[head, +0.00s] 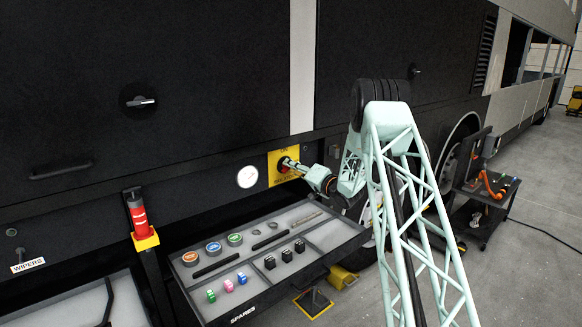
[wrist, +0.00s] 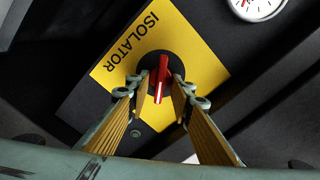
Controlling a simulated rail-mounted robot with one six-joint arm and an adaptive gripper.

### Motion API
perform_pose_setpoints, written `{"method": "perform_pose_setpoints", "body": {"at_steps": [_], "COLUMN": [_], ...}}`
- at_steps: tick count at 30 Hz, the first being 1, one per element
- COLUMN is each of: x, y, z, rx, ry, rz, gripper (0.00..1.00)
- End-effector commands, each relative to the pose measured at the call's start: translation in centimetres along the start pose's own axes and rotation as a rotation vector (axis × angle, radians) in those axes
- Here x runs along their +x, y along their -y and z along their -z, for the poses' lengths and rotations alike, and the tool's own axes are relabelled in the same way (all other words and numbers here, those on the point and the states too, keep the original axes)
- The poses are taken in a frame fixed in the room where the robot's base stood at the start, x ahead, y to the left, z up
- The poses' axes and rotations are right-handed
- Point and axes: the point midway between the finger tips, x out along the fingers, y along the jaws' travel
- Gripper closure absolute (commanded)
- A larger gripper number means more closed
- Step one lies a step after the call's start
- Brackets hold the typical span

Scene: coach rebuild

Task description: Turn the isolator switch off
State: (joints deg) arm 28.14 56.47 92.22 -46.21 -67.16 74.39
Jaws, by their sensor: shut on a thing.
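The isolator switch has a red handle with a pale stripe on a dark round base; it shows in the wrist view (wrist: 163,72). It sits on a yellow plate marked ISOLATOR (wrist: 112,68), fixed to the black coach side; the plate also shows in the head view (head: 274,178). My gripper (wrist: 160,92) is shut on the red handle, with a finger on each side of it. In the head view my gripper (head: 293,164) reaches the plate from the right and hides part of the switch. The handle points along the line of my fingers in the wrist view.
A round white gauge (head: 247,177) is just left of the plate. Below is an open SPARES drawer (head: 323,238) with several coloured parts. A red and yellow post (head: 138,215) stands at left. A trolley (head: 480,215) stands at right.

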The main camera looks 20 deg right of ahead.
Motion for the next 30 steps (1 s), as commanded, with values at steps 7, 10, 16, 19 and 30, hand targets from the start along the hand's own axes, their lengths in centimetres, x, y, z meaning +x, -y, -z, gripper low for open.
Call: {"method": "perform_pose_setpoints", "body": {"at_steps": [7, 10, 16, 19, 30], "x": [0.00, 0.00, -0.01, -0.01, 0.00], "y": [-0.07, -0.15, -0.26, -0.30, -0.41], "z": [0.09, 0.06, 0.01, 0.00, -0.08], "rx": [0.192, 0.272, 0.426, 0.495, 0.651], "ry": [-0.001, 0.000, -0.001, -0.001, -0.001], "rz": [0.000, 0.000, 0.000, 0.000, 0.001], "gripper": [0.90, 0.90, 0.90, 0.90, 0.90]}}
